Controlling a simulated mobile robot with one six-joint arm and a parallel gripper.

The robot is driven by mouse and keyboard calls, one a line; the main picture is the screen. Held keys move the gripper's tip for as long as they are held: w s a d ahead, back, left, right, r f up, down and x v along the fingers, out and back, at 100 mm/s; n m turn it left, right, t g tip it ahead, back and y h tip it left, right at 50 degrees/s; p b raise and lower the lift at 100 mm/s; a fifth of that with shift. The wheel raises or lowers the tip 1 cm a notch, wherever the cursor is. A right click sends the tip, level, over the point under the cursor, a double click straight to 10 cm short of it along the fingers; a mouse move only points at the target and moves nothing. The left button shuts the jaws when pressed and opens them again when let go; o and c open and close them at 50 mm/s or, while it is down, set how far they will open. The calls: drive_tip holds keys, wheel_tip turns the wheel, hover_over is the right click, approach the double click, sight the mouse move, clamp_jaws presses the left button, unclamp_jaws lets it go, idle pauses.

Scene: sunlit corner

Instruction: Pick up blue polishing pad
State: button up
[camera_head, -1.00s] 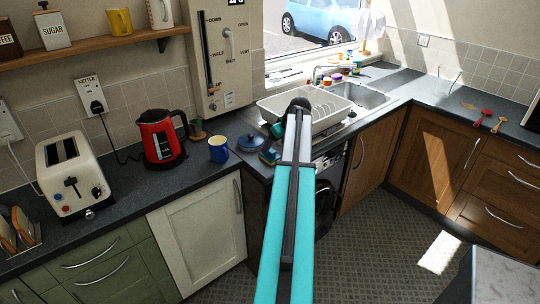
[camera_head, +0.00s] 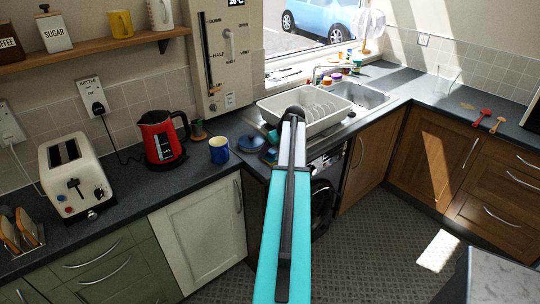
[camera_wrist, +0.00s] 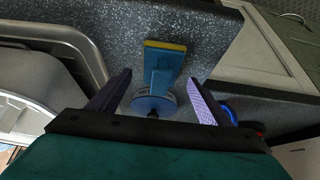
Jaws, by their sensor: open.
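A round blue pad with a dark knob (camera_head: 250,143) lies on the dark worktop, left of my arm. In the wrist view the round pad (camera_wrist: 150,104) is low between the fingers. A blue block with a yellow edge (camera_wrist: 165,58) lies against or very near it, beyond the fingertips. In the head view this block (camera_head: 269,155) is partly hidden by my arm. I cannot tell for sure which of the two is the polishing pad. My gripper (camera_wrist: 160,75) is open and empty above them. In the head view its fingers are hidden behind my wrist.
A dish rack (camera_head: 300,105) and sink (camera_head: 360,95) are behind and right. A red kettle (camera_head: 161,140) and toaster (camera_head: 77,176) stand further left.

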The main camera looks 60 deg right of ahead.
drive_tip(key=shift+p+x, duration=0.4)
drive_tip(key=shift+x, duration=0.9)
drive_tip(key=c, duration=1.1)
drive_tip(key=shift+r, duration=0.15)
drive_tip(key=shift+c, duration=0.2)
drive_tip(key=shift+r+b, duration=1.1)
drive_tip(key=shift+r, duration=0.35)
drive_tip(key=s+a+r+b, duration=0.1)
drive_tip(key=s+a+b, duration=0.1)
drive_tip(key=s, duration=0.5)
drive_tip(key=s+a+b, duration=0.3)
drive_tip(key=s, duration=0.5)
drive_tip(key=shift+r, duration=0.4)
drive_tip(key=shift+s+a, duration=0.1)
